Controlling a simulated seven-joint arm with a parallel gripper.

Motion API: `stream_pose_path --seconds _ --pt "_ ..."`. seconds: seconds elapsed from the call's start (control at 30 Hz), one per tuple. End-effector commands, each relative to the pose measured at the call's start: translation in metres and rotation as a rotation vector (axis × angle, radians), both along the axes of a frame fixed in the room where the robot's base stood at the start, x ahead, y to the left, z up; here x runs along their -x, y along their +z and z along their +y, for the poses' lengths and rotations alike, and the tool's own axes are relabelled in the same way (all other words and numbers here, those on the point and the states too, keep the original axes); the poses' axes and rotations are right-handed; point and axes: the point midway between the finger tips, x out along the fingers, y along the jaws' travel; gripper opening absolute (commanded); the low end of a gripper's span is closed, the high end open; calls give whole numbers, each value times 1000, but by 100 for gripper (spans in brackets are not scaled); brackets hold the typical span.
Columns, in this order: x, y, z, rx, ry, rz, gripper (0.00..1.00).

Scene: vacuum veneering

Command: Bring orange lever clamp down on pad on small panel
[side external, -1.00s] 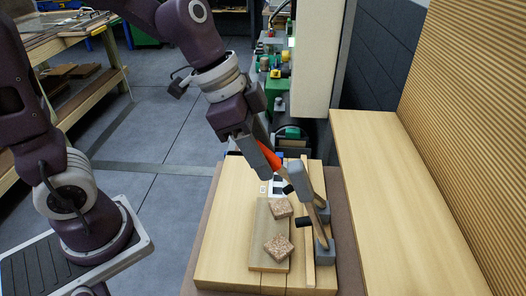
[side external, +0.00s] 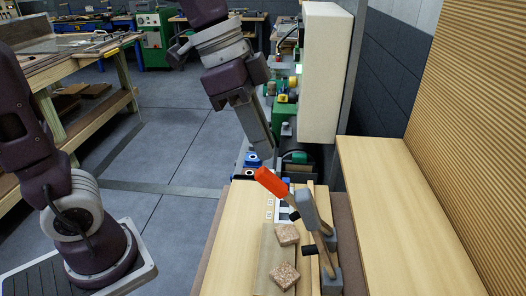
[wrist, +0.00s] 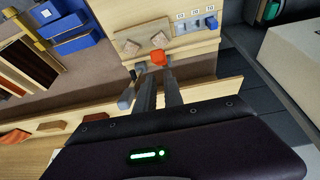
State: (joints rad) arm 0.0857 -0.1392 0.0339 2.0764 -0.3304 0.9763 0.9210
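The orange lever (side external: 272,183) of a grey clamp slants up and left above the wooden work surface. It also shows in the wrist view (wrist: 158,58). Two speckled brown pads, a far one (side external: 286,234) and a near one (side external: 284,275), lie on the small tan panel (side external: 262,262). A black clamp tip (side external: 310,249) is right of the pads; I cannot tell whether any clamp tip touches a pad. My gripper (side external: 266,152) is above the lever, apart from it. In the wrist view its fingers (wrist: 158,78) have a gap between them, with the lever beyond their tips.
Grey clamp bases (side external: 330,280) stand along the right side of the work. A pale bench top (side external: 405,215) and a ribbed wall (side external: 480,130) are farther right. Blue-and-white controls (wrist: 195,24) sit past the panel. A white cabinet (side external: 325,75) stands behind.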

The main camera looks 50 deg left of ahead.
Motion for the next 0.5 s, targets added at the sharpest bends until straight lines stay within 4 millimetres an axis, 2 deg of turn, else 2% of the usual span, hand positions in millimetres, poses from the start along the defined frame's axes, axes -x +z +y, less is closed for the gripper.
stream_pose_path --seconds 0.1,0.2,0.33,0.5 --pt "-25 33 -21 -64 -60 96 0" --pt "-38 56 -33 -156 -61 179 0" --pt "-45 77 -43 -264 -15 243 0" --pt "-45 87 -47 -324 30 273 0"
